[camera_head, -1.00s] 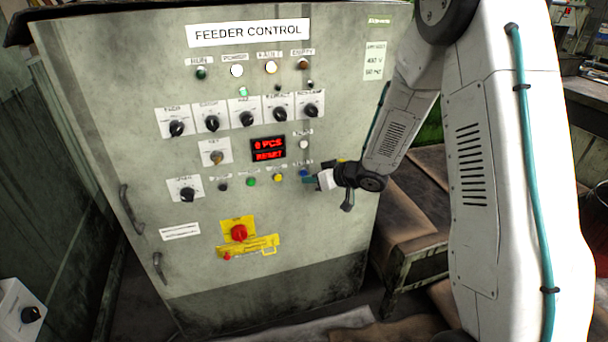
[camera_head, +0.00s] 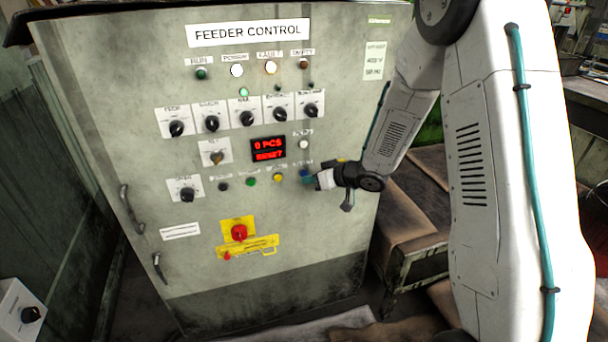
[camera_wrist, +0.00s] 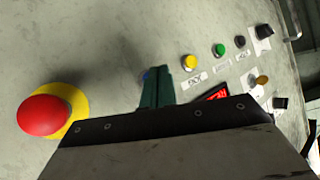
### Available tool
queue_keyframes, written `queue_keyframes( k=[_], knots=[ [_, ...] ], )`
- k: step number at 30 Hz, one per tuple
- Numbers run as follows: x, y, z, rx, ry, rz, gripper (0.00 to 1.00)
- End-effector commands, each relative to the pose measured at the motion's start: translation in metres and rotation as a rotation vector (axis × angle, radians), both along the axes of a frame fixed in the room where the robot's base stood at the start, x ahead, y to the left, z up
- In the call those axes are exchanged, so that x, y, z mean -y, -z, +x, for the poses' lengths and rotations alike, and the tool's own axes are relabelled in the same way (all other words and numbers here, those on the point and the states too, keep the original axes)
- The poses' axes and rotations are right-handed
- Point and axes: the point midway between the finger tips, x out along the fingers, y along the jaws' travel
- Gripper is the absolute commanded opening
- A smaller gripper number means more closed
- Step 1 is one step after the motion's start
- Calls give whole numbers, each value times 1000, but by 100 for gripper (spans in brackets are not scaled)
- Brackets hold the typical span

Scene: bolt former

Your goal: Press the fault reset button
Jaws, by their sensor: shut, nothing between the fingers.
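The feeder control cabinet (camera_head: 190,270) fills the middle of the head view. A small blue button (camera_head: 304,173) sits at the right end of the lower button row, its label unreadable; I take it as the fault reset button. My gripper (camera_head: 309,180) is at it, its fingertips overlapping the button's lower part. In the wrist view, my teal fingers (camera_wrist: 157,88) are shut and empty, and only a sliver of the blue button (camera_wrist: 147,75) shows behind them. I cannot tell whether the fingertips touch it. The display (camera_head: 268,149) reads "0 PCS RESET", and the fault lamp (camera_head: 270,67) looks bright.
A yellow button (camera_head: 278,177) and a green button (camera_head: 251,181) sit left of my gripper. A red mushroom button (camera_wrist: 45,115) on a yellow base is near the fingers in the wrist view. A red rotary switch (camera_head: 239,232) is lower on the panel.

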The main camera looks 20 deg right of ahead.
Motion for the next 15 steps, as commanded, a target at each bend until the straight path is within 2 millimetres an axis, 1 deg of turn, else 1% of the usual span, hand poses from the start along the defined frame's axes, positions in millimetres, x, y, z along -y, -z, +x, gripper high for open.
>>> queue_keyframes(
  k=[7,15],
  knots=[
    [0,0,1,0,0,0,0],
    [0,0,8,1,0,-1,0]
  ],
)
